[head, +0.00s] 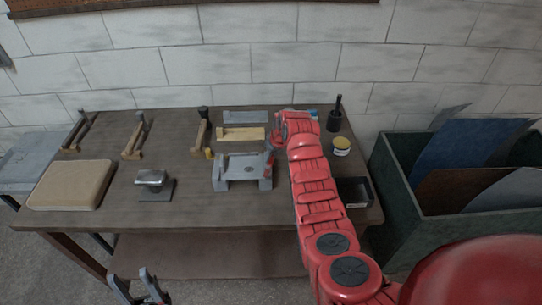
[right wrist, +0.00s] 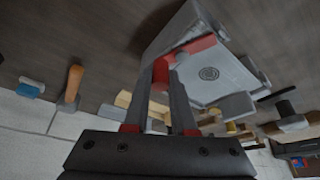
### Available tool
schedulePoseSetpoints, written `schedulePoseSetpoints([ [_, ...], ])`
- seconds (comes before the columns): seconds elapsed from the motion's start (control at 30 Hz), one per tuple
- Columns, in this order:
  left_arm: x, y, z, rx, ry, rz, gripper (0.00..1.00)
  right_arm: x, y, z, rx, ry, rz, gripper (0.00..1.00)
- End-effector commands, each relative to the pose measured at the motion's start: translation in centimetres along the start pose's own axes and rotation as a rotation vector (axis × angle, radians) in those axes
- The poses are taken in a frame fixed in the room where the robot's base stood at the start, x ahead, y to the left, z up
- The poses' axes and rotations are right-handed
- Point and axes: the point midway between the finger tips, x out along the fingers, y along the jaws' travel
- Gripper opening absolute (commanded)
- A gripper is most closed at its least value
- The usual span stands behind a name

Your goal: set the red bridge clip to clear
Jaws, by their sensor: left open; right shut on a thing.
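The grey bridge-shaped frame (head: 242,174) stands on the bench near its middle, and its plate with a round mark also shows in the right wrist view (right wrist: 222,85). The red bridge clip (right wrist: 201,46) sits at the near edge of that frame in the right wrist view. My right gripper (right wrist: 168,62) is shut on the red clip. In the head view my right arm reaches over the bench to the frame's right end, and the clip is mostly hidden there. My left gripper (head: 140,288) is open and empty, low in front of the bench.
A yellowish strip (head: 241,133) and a grey strip (head: 245,117) lie behind the frame. A metal block (head: 153,181) and a beige pad (head: 70,186) are to the left. A black tray (head: 354,191), yellow tin (head: 341,146) and dark pot (head: 335,121) are right. A green crate (head: 398,188) stands beside the bench.

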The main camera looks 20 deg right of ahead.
Motion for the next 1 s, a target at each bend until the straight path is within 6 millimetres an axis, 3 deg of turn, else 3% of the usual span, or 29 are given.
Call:
schedulePoseSetpoints([
  [0.17, -1.5, 0.1, 0.3, 0.0, 0.0, 0.0, 0.5, 0.5, 0.0, 0.0, -0.023, 0.003, -0.009, 0.0],
  [0.5, -7.9, 0.4, 1.3, 0.0, 0.0, 0.0, 0.5, 0.9, -0.3, -0.3, -0.197, 0.005, -0.082, 0.0],
  [0.97, -8.5, 0.4, 1.4, 0.0, 0.0, 0.0, 0.5, 0.2, -0.6, -0.5, -0.249, -0.001, -0.103, 0.0],
  [1.0, -8.5, 0.4, 1.4, 0.0, 0.0, 0.0, 0.5, 0.2, -0.6, -0.5, -0.249, -0.001, -0.103, 0.26],
])
